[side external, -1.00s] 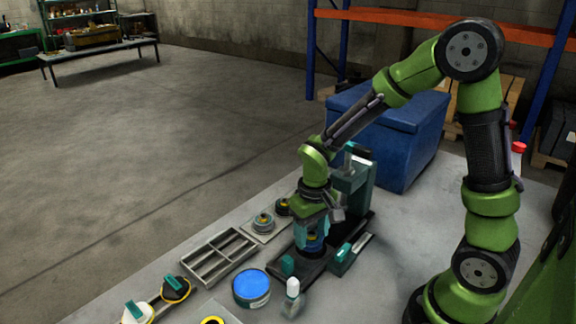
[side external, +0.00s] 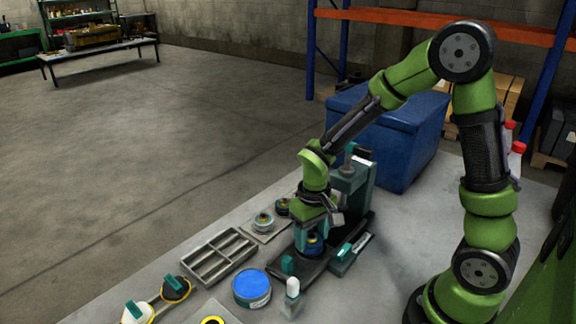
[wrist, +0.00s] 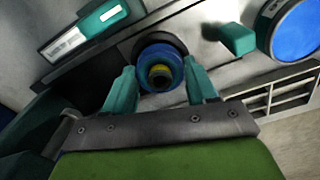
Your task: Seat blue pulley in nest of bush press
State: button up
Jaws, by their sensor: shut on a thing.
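The blue pulley (wrist: 158,62) with a yellow-ringed centre sits between the two teal fingers of my gripper (wrist: 162,88) in the wrist view. My gripper is shut on it. In the side view my gripper (side external: 312,228) points down over the bush press (side external: 352,185), and the blue pulley (side external: 312,243) shows low, at the press base. A dark round rim, seemingly the nest (wrist: 178,45), shows just behind the pulley in the wrist view. The fingers and pulley hide most of the nest, so I cannot tell whether the pulley is fully down in it.
A grey divided tray (side external: 218,258) and a round tin with a blue top (side external: 251,288) stand left of the press. Pulleys on a plate (side external: 264,224) are close by. A white-topped bottle (side external: 292,292) stands in front. A blue bin (side external: 385,135) is behind.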

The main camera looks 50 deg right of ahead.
jog(key=shift+f, duration=0.4)
jog(key=o, duration=1.4)
jog(key=shift+r, duration=0.1)
jog(key=shift+r, duration=3.4)
jog(key=shift+r, duration=2)
